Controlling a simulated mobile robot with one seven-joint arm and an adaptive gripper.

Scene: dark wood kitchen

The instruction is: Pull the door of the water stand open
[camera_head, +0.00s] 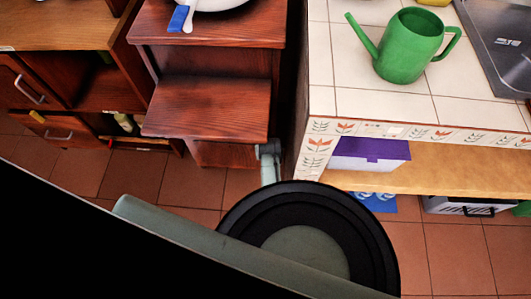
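A reddish-brown wooden stand (208,22) with a stepped lower top (208,106) is at the upper middle; I take it to be the water stand. A dark wooden face (228,154) shows below the lower step, but I cannot make out a door edge or handle there. My arm comes up from the bottom, with a large black round joint in front. A pale link and small dark joint reach the lower right corner of the step; I cannot tell whether they touch it. My gripper's fingers do not show.
A tiled counter (385,105) with a green watering can (403,58) stands close on the right, above a wooden shelf (440,180) holding a purple-topped box (370,150). A cabinet (60,30) with drawers is at left. Tiled floor (130,175) is clear in front.

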